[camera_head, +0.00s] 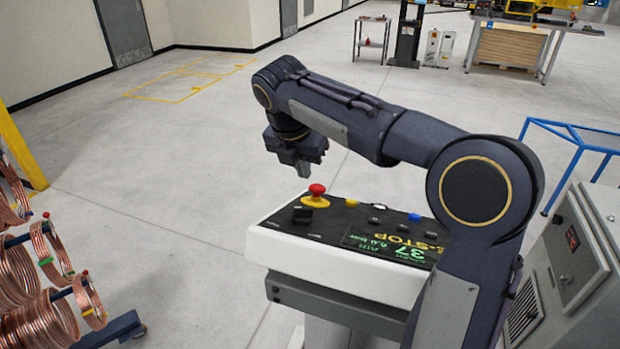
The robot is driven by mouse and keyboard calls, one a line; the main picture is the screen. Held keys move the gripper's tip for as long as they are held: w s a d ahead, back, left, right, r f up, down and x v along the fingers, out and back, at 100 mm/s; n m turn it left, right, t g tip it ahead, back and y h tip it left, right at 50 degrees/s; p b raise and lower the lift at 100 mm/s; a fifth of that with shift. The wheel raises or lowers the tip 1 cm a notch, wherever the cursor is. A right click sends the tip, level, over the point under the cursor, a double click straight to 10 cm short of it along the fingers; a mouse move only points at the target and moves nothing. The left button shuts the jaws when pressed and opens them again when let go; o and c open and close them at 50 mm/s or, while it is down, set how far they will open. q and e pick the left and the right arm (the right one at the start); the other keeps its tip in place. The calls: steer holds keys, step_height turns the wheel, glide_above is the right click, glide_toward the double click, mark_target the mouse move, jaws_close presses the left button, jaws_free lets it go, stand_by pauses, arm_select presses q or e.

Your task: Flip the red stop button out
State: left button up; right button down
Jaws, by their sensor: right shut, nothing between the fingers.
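The red stop button (317,189) stands on a yellow base (315,201) near the left end of the black-topped control panel (335,228). My right arm reaches in from the right, over the panel. My right gripper (303,171) points down, shut and empty. In the picture it is just above and slightly left of the red button, apart from it; the exact height gap is hard to tell. My left gripper is not in view.
The panel also carries a black knob (302,215), a yellow button (351,203) and a blue button (414,217). Copper coils (40,318) hang on a rack at the lower left. A blue frame (575,139) and a grey cabinet (570,262) stand at the right. The floor behind the panel is clear.

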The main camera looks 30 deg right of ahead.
mark_target(314, 187)
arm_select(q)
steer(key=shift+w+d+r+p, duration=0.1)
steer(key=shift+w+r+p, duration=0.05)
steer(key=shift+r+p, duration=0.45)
arm_select(e)
steer(key=x, duration=1)
steer(key=shift+w+d, duration=0.1)
steer(key=shift+r, duration=0.1)
steer(key=shift+w+d+r, duration=0.2)
steer(key=shift+r, duration=0.3)
steer(key=shift+w+d+r, duration=0.2)
steer(key=shift+d+r, duration=0.05)
steer(key=shift+r, duration=0.5)
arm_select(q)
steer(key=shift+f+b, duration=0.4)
arm_select(e)
steer(key=v, duration=0.7)
steer(key=shift+s+a, duration=0.2)
steer(key=shift+a, duration=0.15)
